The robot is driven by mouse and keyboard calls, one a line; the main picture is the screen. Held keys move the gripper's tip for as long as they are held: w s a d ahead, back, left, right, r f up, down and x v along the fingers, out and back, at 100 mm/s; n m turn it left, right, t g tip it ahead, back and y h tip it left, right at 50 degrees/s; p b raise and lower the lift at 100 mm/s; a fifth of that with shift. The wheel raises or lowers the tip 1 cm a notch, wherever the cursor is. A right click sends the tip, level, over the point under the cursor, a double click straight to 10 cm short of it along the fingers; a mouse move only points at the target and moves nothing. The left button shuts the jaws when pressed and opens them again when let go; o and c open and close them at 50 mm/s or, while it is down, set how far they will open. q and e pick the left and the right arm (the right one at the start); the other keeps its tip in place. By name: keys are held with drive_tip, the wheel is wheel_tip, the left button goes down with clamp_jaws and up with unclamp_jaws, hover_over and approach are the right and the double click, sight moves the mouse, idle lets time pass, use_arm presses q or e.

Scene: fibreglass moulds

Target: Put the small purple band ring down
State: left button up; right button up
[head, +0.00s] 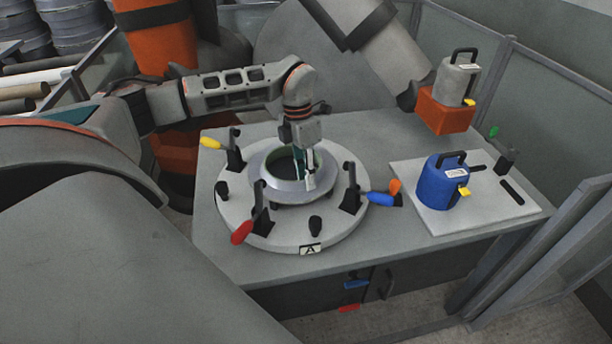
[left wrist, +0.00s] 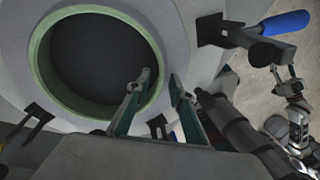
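No ring in view looks clearly purple. A pale grey ring-shaped mould part (head: 268,190) with a green inner rim sits on the round grey plate (head: 240,222). The green rim (left wrist: 42,75) circles a dark opening in the left wrist view. My left gripper (head: 305,178) points down at the ring's near right side. In the left wrist view its fingers (left wrist: 161,82) stand apart, one over the opening and one outside the green rim. A gap shows between them, and contact with the ring is unclear.
Clamps with yellow (head: 210,143), red (head: 242,232) and blue (head: 380,199) handles stand around the plate. To the right, a blue canister (head: 436,190) stands on a pale board (head: 407,172). A grey canister (head: 454,82) sits on an orange block (head: 444,112).

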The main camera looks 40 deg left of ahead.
use_arm(q)
drive_tip(key=v, duration=1.2)
drive_tip(key=shift+r, duration=0.1)
